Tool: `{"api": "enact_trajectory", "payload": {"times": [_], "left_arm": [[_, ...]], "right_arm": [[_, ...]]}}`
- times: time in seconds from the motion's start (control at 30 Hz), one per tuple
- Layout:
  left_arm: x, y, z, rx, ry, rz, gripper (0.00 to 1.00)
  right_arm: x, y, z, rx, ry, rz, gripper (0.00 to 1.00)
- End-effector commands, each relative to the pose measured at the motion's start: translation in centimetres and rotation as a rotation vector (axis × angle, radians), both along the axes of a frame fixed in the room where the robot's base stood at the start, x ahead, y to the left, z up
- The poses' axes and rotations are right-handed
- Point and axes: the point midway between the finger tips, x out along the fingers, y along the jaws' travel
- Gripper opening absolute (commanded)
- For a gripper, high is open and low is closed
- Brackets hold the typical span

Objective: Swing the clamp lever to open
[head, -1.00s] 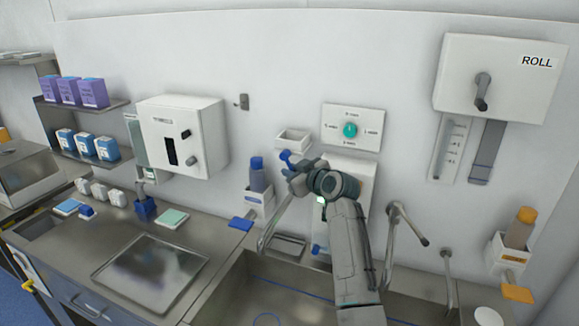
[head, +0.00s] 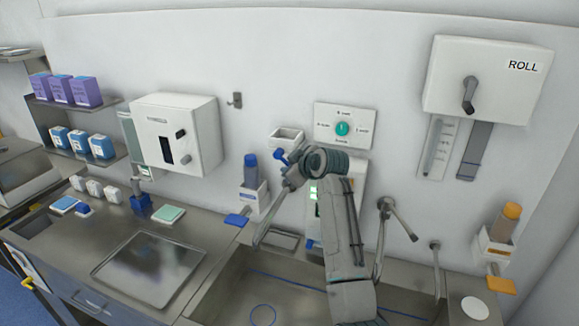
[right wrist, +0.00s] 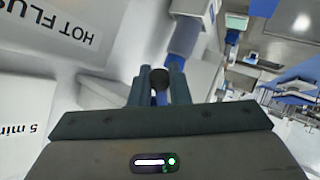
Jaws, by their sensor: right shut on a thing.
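My right gripper (head: 291,170) is in front of the wall, below and left of the green dial. In the right wrist view its two fingers (right wrist: 158,88) are closed around a dark round knob, which I take to be the end of the clamp lever (right wrist: 158,76). In the head view the gripper and wrist hide most of the lever and its clamp. A small blue part (head: 281,155) shows just beyond the gripper. My left gripper is not in view.
The dial plate (head: 343,142) is above my wrist. A white holder with a blue-capped bottle (head: 250,172) stands close on the left. A metal spout (head: 383,225) is on the right, over the steel sink. A panel labelled HOT FLUSH (right wrist: 62,30) is near in the right wrist view.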

Motion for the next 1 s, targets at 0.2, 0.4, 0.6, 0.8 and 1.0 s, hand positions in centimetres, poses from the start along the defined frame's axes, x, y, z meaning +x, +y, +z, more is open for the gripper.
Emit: {"api": "enact_trajectory", "payload": {"times": [0.2,0.4,0.6,0.8,1.0], "left_arm": [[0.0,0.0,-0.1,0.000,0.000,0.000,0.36],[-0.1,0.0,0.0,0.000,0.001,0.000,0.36],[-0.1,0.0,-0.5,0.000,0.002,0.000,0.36],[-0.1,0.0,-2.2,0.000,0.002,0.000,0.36],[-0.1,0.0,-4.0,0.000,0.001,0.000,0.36]], "right_arm": [[-0.1,0.0,-0.7,-0.002,0.013,0.002,0.36],[-0.1,0.0,-0.3,0.000,0.006,0.000,0.36],[-0.5,-0.2,0.0,0.000,0.002,0.000,0.36],[-2.7,-1.4,1.1,0.000,-0.002,-0.001,0.36],[-5.7,-3.0,3.1,0.000,-0.001,-0.001,0.36]]}}
